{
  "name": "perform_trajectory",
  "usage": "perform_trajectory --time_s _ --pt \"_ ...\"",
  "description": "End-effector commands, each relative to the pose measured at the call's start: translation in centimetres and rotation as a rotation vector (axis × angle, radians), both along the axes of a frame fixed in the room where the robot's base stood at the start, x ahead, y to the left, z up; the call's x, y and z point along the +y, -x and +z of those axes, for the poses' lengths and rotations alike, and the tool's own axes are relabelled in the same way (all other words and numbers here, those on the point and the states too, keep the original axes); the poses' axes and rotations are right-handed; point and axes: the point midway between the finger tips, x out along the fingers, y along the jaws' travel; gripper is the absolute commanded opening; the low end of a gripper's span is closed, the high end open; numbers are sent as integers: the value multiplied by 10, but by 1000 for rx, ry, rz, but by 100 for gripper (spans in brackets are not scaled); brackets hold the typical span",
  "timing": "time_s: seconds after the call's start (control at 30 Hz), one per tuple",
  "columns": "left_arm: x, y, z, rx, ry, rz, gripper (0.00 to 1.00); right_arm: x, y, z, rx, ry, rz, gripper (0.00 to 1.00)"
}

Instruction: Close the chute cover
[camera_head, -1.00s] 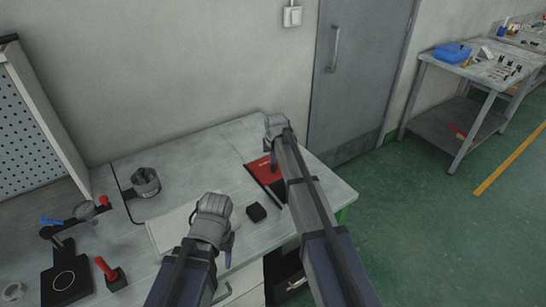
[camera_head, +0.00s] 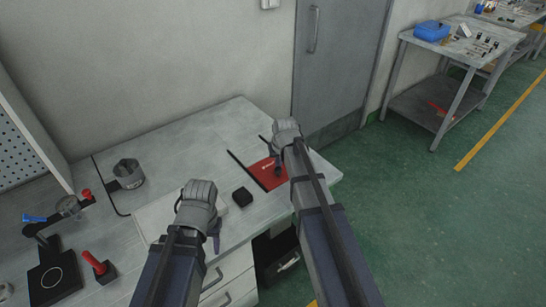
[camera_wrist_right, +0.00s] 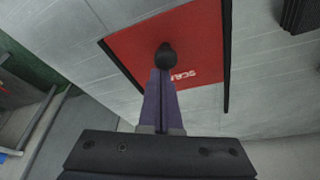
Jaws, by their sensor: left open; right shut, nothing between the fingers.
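The chute cover appears to be the red panel (camera_head: 266,178) with partly hidden white lettering, at the right end of the grey workbench. In the right wrist view the red panel (camera_wrist_right: 195,38) looks level with the bench top, with a dark strip along its right side. A black knob (camera_wrist_right: 166,55) stands on it. My right gripper (camera_head: 278,160) is over the panel. Its shut fingers (camera_wrist_right: 161,85) point at the knob; whether they touch it I cannot tell. My left gripper (camera_head: 214,238) is open and empty, above the front of the bench.
A small black block (camera_head: 242,197) stands on the workbench (camera_head: 205,135), left of the panel. A grey metal cup (camera_head: 128,174), red-handled tools (camera_head: 98,266) and a black plate (camera_head: 50,278) are farther left. A grey door (camera_head: 335,70) is behind. A side table (camera_head: 445,50) stands apart at right.

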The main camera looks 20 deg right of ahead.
Motion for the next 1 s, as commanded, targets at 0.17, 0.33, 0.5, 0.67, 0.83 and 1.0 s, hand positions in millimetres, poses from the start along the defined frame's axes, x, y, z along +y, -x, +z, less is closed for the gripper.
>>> perform_trajectory --time_s 0.17,0.33,0.5,0.67,0.83,1.0 --pt "0 0 0 0 0 0 50 0 1 -1 5 0 0 0" --pt "0 0 0 0 0 0 50 0 -2 0 6 0 0 0" --pt "0 0 3 0 0 0 50 0 -16 3 4 0 1 0" --pt "0 0 8 0 0 0 50 -2 -41 8 2 0 1 0" --pt "0 0 39 0 0 0 50 -1 -26 39 2 0 1 0" --pt "0 0 66 0 0 0 50 0 -16 66 1 0 1 0"
